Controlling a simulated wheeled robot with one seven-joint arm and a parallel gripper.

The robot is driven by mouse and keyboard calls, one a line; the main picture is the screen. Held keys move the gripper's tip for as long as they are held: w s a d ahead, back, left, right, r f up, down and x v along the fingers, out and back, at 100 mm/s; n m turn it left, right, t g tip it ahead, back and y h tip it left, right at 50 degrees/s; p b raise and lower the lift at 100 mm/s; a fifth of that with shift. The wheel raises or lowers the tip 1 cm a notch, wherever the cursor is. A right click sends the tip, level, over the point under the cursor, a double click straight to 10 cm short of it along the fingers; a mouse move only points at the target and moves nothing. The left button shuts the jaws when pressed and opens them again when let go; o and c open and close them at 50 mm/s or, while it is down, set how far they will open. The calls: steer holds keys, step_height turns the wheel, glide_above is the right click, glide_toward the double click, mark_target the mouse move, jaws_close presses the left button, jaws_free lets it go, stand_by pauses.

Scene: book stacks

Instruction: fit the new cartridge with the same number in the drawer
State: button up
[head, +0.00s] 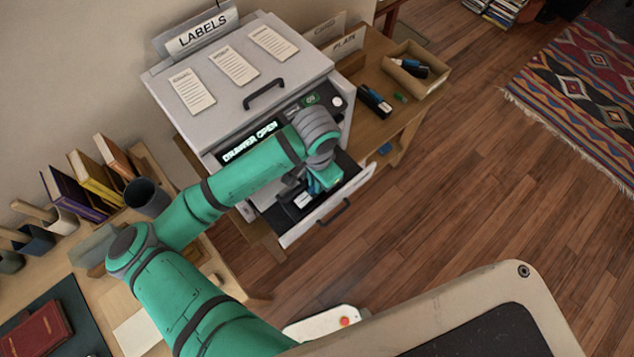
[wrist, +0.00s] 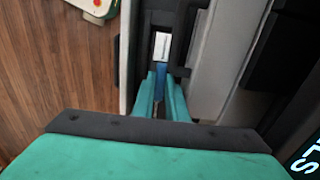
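The drawer (head: 352,190) of the label machine is pulled open, and the display (head: 250,142) reads "DRAWER OPEN". My gripper (head: 325,182) reaches down into it. In the wrist view my gripper (wrist: 160,82) has its fingers close against both sides of the blue end (wrist: 160,78) of a cartridge with a white label (wrist: 162,46). The cartridge lies in or over a dark slot of the drawer; how deeply it is seated I cannot tell. Its number is unreadable. A dark cartridge with a blue end (head: 374,99) lies on the side table, and another (head: 411,67) lies in the open tray.
The machine top (head: 240,75) carries paper cards and a handle. A desk with books and cups (head: 147,197) stands at left.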

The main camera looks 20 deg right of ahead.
step_height(320, 180, up, 11)
steer(key=d+r+n+h, duration=0.1)
steer(key=d+r+h, duration=0.3)
steer(key=d, duration=0.6)
steer(key=d+r+h, duration=0.1)
steer(key=d+h, duration=0.4)
steer(key=d, duration=0.4)
steer(key=w+d+r+n+t+h, duration=0.4)
steer(key=r+n+t+h, duration=0.2)
steer(key=r, duration=0.1)
steer(key=s+a+f+n+t+y, duration=0.2)
steer(key=a+f+n+t+y, duration=0.4)
steer(key=a, duration=0.3)
steer(key=s+a+f+n+t+y, duration=0.2)
steer(key=a+f+n+t+y, duration=0.25)
steer(key=a+f, duration=0.45)
steer(key=s+a+f+m+y, duration=0.1)
steer(key=s+a+f+y, duration=0.1)
steer(key=s+a, duration=0.6)
steer(key=s+a+f+m+g+y, duration=0.1)
steer(key=s+a+f+m+y, duration=0.1)
steer(key=s+a, duration=0.7)
steer(key=s, duration=0.4)
steer(key=shift+a+f, duration=0.25)
